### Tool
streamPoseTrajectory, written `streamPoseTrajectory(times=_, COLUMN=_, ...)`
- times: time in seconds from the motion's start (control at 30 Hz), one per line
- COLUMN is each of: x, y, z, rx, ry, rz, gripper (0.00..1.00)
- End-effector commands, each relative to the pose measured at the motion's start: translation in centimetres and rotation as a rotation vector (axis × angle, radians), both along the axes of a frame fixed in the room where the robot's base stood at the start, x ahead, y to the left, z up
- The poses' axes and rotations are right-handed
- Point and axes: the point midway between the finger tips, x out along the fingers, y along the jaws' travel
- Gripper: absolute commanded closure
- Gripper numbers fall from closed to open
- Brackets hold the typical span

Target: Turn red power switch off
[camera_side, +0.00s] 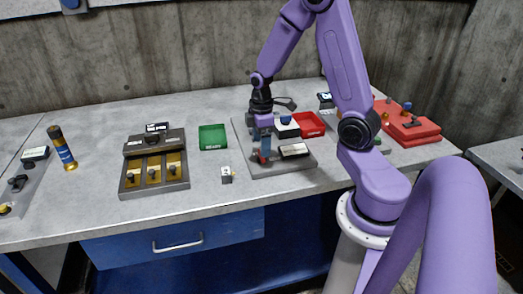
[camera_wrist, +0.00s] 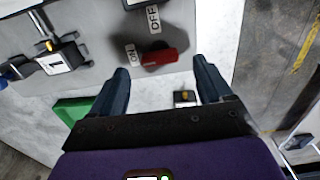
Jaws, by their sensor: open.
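The red power switch (camera_wrist: 165,57) sits on a grey panel (camera_wrist: 92,20) in the wrist view, with an ON label (camera_wrist: 131,54) on its left and an OFF label (camera_wrist: 153,18) above it. Its handle lies roughly left to right there; I cannot tell its setting for sure. My gripper (camera_wrist: 161,68) is open, with its fingertips on either side of the switch in the picture; no contact is clear. In the side view, my gripper (camera_side: 264,153) points down at the left front part of the grey panel (camera_side: 270,171), with a bit of red showing beside the fingers.
A black block with a white label (camera_side: 294,150) is right of my gripper on the panel. A green tray (camera_side: 213,137) and a small cube (camera_side: 226,175) are to the left. A red tray (camera_side: 308,125) is behind. A red box (camera_side: 410,132) stands at the right.

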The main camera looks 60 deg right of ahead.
Motion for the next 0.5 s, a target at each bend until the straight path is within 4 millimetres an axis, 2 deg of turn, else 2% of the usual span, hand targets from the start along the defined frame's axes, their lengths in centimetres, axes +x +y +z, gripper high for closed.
streamPoseTrajectory(times=0.03, x=-0.1, y=0.0, z=-0.8, rx=0.001, ry=0.005, rz=0.001, gripper=0.21)
streamPoseTrajectory(times=0.2, x=-0.1, y=0.0, z=-2.6, rx=0.001, ry=0.004, rz=0.0, gripper=0.21)
streamPoseTrajectory(times=0.5, x=0.0, y=0.0, z=-3.6, rx=0.0, ry=0.0, rz=0.0, gripper=0.21)
